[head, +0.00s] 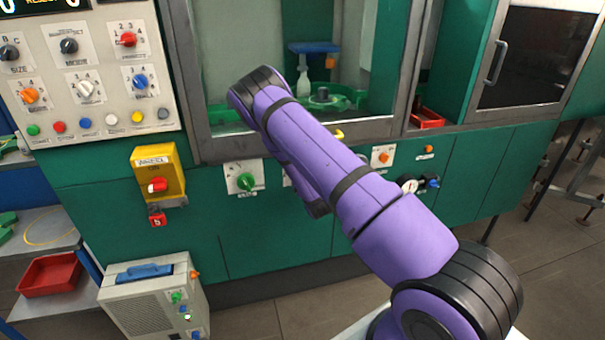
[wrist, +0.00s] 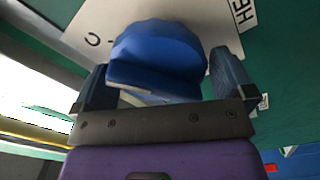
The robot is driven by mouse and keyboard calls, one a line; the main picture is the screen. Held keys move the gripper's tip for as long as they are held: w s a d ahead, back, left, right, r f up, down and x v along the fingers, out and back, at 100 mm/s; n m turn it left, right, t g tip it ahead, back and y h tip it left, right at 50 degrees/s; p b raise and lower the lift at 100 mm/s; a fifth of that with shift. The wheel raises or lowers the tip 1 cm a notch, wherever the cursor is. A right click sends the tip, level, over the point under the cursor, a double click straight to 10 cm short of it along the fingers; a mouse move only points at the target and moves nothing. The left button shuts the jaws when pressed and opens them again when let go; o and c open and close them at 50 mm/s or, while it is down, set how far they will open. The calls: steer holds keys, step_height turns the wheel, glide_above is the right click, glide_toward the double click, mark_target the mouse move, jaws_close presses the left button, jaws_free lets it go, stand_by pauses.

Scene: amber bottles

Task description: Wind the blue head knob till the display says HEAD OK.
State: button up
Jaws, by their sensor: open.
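The blue head knob (wrist: 158,52) fills the upper middle of the wrist view, on a white plate (wrist: 90,30) with a label partly reading "HE". My gripper (wrist: 162,80) is open, with one finger on each side of the knob's raised grip bar. I cannot tell whether either finger touches it. In the head view my purple arm reaches to the machine front and hides the gripper and this knob. A display (head: 45,4) with amber letters is cut off at the top left; its text is not fully readable.
A panel of knobs (head: 85,62) sits at upper left, including another blue knob (head: 140,81). An orange knob (head: 383,157) and a gauge (head: 407,184) are right.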

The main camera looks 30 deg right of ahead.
steer(key=v, duration=0.9)
steer(key=shift+s, duration=0.35)
steer(key=shift+a, duration=0.1)
